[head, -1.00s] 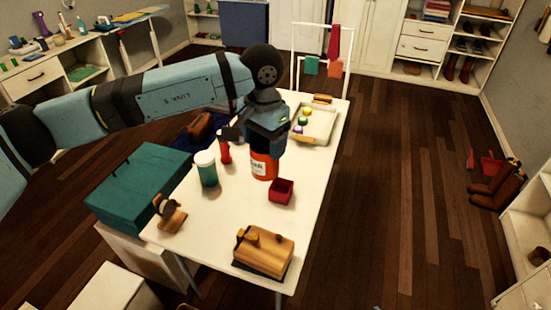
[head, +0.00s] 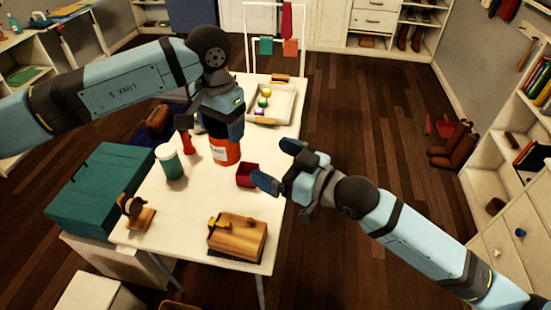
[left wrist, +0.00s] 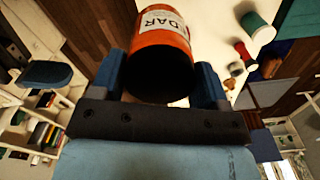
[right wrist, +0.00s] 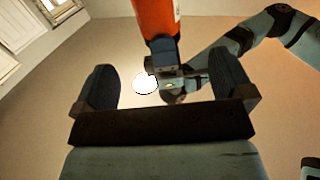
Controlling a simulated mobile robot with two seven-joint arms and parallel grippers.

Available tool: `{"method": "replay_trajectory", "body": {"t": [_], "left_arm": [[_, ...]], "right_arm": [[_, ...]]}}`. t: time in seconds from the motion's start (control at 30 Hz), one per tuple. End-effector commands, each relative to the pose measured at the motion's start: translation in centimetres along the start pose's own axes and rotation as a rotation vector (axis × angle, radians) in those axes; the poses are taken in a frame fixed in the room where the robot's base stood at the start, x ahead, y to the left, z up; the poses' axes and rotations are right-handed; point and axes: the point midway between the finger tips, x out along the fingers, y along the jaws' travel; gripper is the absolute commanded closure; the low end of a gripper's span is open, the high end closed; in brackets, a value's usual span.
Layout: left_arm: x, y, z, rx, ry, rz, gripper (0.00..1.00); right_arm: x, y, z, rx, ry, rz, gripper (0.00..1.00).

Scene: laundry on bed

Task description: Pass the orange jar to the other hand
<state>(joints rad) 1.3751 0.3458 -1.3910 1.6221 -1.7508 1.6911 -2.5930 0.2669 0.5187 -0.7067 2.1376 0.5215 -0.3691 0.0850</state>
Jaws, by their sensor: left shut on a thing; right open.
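The orange jar (head: 225,151) has a white label and is upright in the head view, with its upper part hidden by my left gripper (head: 222,132). My left gripper is shut on the jar over the white table. In the left wrist view the jar (left wrist: 162,45) sits between the two blue fingers. My right gripper (head: 277,166) is open and empty, to the right of the jar and apart from it, near the table's right edge. In the right wrist view the jar (right wrist: 157,18) shows at the top, beyond the open fingers.
On the table (head: 189,210) are a green jar with a white lid (head: 169,163), a red bottle (head: 186,143), a dark red box (head: 246,175), a wooden block-like object (head: 238,236), a watch stand (head: 134,212) and a tray (head: 285,108). A teal case (head: 95,190) lies at left.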

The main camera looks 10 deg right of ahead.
Motion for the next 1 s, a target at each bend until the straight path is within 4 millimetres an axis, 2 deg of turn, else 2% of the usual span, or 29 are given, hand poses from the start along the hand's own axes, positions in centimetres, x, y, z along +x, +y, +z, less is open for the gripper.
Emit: {"method": "replay_trajectory", "body": {"t": [0.17, 0.27, 0.7, 0.83, 1.0], "left_arm": [[0.0, 0.0, 0.0, 0.000, 0.001, 0.000, 0.62], [0.0, 0.0, 0.0, 0.000, 0.001, 0.000, 0.62], [-0.1, 0.0, 0.0, 0.000, 0.001, 0.000, 0.62], [-0.1, 0.0, 0.0, 0.000, 0.001, 0.000, 0.62], [-0.1, 0.0, 0.0, 0.000, 0.001, 0.000, 0.62]], "right_arm": [[0.9, -0.1, -0.6, -0.005, 0.004, -0.013, 0.01], [2.2, -0.1, -0.6, -0.004, 0.004, -0.012, 0.01], [10.1, -0.2, -0.6, -0.004, 0.004, -0.012, 0.01], [11.4, -0.2, -0.6, -0.004, 0.003, -0.011, 0.01], [12.1, -0.2, -0.6, -0.005, 0.003, -0.012, 0.01]]}}
